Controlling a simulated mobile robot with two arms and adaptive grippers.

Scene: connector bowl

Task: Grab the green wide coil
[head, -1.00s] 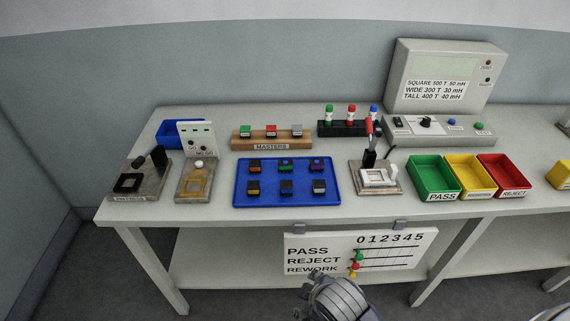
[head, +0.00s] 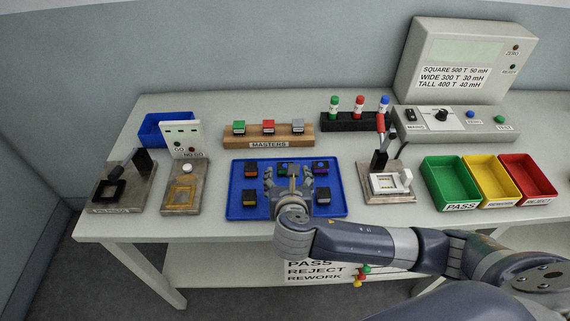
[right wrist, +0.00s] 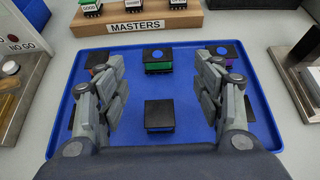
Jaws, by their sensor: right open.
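The green coil (right wrist: 158,61), with a black top bearing a blue dot, stands in the middle of the back row in the blue tray (right wrist: 158,141). In the head view the green coil (head: 285,167) is partly covered by my right gripper (head: 288,180). My right gripper is open above the tray, pointing down and away. In the right wrist view its fingers (right wrist: 161,75) are spread wide, with the green coil beyond and between the tips. A dark blue coil (right wrist: 160,116) stands between the fingers, nearer the palm. Nothing is held. My left gripper is out of view.
Other coils, such as an orange one (head: 250,169) and a purple one (head: 320,167), stand close by in the tray. The masters block (head: 268,134) is behind it. A fixture with a red-handled lever (head: 388,181) stands right, beside the green bin (head: 453,183).

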